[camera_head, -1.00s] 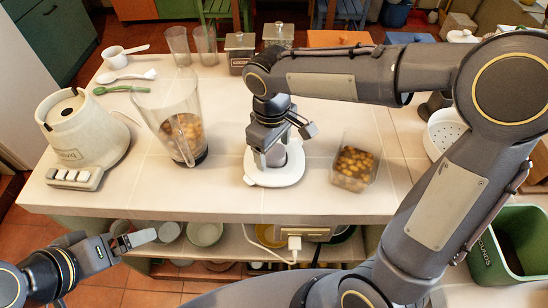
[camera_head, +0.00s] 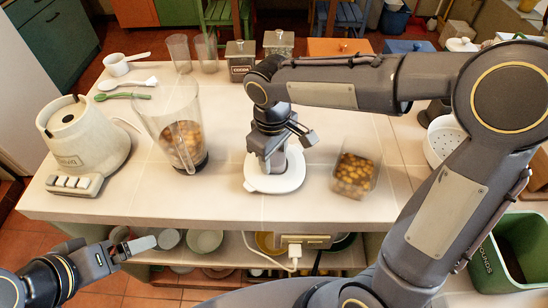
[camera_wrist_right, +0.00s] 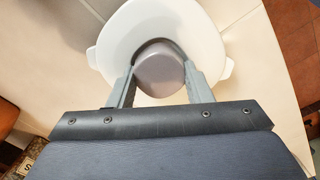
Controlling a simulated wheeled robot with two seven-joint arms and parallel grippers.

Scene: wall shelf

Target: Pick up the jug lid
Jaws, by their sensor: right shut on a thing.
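The jug lid (camera_head: 272,184) is a white disc with a grey knob, in the middle of the counter in the head view. My right gripper (camera_head: 272,163) points down over it. In the right wrist view, its two fingers press on either side of the grey knob (camera_wrist_right: 159,75), with the white rim (camera_wrist_right: 117,38) around it. I cannot tell whether the lid touches the counter. The clear blender jug (camera_head: 172,125), holding brown and yellow pieces, stands left of the lid. My left gripper (camera_head: 143,245) is low at the left, in front of the counter; its opening is unclear.
The white blender base (camera_head: 85,140) stands at the left. A clear container of nuts or similar pieces (camera_head: 355,175) is close right of the lid. Glasses (camera_head: 180,53) and lidded jars (camera_head: 240,62) line the back. The front middle of the counter (camera_head: 220,205) is clear.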

